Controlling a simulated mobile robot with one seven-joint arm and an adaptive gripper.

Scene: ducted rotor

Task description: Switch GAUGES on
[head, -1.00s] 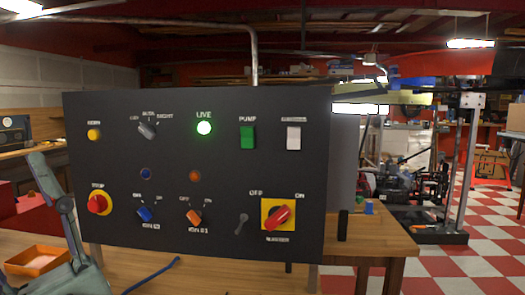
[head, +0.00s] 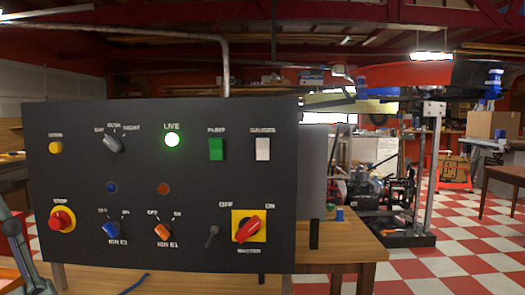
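The black control panel (head: 190,190) stands upright on a wooden bench in the head view. The GAUGES switch (head: 263,149) is a white rocker at the panel's upper right, under its label. I cannot tell which way it is tipped. A green PUMP rocker (head: 216,149) is to its left, and the LIVE lamp (head: 172,140) glows green. The red rotary switch on a yellow plate (head: 249,227) sits below, between OFF and ON labels. Part of my arm shows at the lower left edge. My gripper is out of view.
The panel also carries a red STOP button (head: 61,219), a blue knob (head: 111,230), an orange knob (head: 162,231), a grey selector (head: 113,143) and a small key-like lever (head: 212,236). The wooden bench (head: 345,252) extends right of the panel.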

